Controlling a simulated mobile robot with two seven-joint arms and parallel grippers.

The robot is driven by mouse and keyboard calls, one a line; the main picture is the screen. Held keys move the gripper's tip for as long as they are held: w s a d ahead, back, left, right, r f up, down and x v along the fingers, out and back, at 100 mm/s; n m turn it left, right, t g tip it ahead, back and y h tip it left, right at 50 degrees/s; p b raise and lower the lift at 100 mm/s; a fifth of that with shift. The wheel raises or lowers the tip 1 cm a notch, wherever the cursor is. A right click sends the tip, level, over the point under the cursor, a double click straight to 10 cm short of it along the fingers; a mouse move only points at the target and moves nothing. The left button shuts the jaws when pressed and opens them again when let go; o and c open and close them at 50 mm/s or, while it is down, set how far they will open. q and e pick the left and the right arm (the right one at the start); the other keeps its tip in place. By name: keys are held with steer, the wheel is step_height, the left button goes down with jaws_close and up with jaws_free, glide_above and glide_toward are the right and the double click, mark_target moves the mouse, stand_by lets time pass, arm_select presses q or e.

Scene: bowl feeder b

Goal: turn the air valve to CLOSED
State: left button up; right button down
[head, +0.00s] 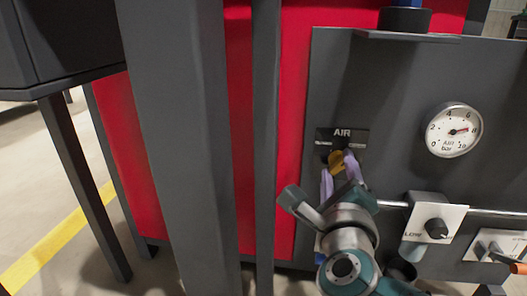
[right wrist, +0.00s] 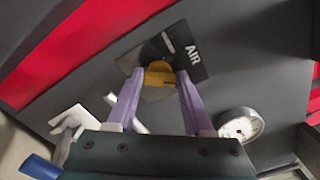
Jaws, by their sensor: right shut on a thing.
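The air valve has a yellow handle (head: 337,159) just below a dark plate marked AIR (head: 343,134) on the grey panel. In the right wrist view the yellow handle (right wrist: 158,75) lies between two purple fingers, beside the AIR plate (right wrist: 188,55). My right gripper (head: 340,168) is shut on the handle, reaching up from below. Its fingers and wrist hide part of the valve. The small words on the plate are too small to read, so I cannot tell the marked position. My left gripper is out of view.
A round air gauge (head: 455,129) is on the panel to the right, its needle pointing right. Below it are a knob on a white plate (head: 437,228) and a switch plate (head: 496,246). A thick grey post (head: 185,140) stands left of the valve.

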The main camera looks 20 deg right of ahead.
steer(key=n, duration=0.3)
steer(key=shift+n+p, duration=0.3)
steer(key=n, duration=0.4)
steer(key=shift+f+n+p, duration=0.1)
steer(key=shift+n+p, duration=0.2)
steer(key=shift+p, duration=0.05)
steer(key=n, duration=0.4)
steer(key=shift+f, duration=0.1)
steer(key=shift+f+n+p, duration=0.1)
steer(key=shift+n+p, duration=0.3)
steer(key=shift+n, duration=1.6)
steer(key=shift+c, duration=1.4)
jaws_free()
